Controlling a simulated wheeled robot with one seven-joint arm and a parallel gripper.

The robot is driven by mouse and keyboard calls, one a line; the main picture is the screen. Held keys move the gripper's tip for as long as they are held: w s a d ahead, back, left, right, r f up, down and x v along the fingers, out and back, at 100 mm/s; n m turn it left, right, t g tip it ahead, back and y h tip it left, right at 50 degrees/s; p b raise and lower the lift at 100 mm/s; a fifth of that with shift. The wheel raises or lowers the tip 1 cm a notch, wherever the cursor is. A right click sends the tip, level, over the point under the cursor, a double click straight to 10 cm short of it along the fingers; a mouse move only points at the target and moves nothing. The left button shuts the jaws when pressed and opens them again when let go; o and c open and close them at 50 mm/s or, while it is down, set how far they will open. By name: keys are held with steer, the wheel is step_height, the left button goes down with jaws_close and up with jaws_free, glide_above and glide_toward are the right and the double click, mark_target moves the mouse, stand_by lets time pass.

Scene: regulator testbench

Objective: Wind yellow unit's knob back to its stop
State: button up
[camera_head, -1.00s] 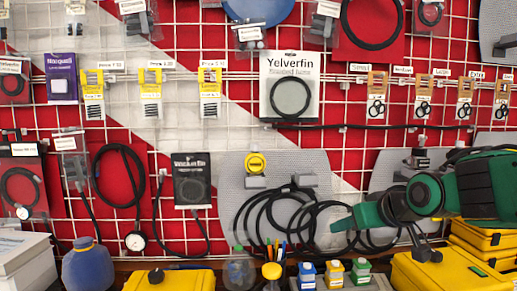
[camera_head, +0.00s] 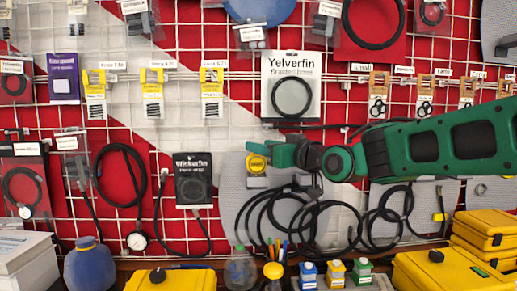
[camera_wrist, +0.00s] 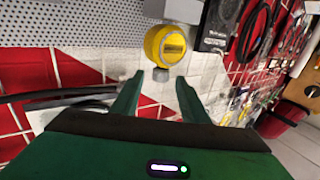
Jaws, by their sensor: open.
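The yellow unit (camera_head: 257,163) is a round yellow body with a dark label, mounted on a grey perforated panel (camera_head: 232,190) on the wall. In the wrist view the yellow unit (camera_wrist: 166,44) sits just beyond my fingertips, joined to a pale grey block (camera_wrist: 174,10). A small grey knob-like stub (camera_wrist: 161,74) sticks out of it towards my gripper (camera_wrist: 157,92). The fingers stand open to either side, with nothing between them. In the head view my gripper (camera_head: 268,152) reaches in from the right and partly covers the yellow unit's top. I cannot tell whether they touch.
Black hoses (camera_head: 285,220) hang in coils below the unit. A packaged Yelverfin hose (camera_head: 291,88) hangs just above my gripper. Yellow cases (camera_head: 445,270) stand at the lower right.

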steer(key=shift+x, duration=1.7)
jaws_close()
steer(key=shift+d, duration=0.3)
steer(key=shift+a, duration=0.25)
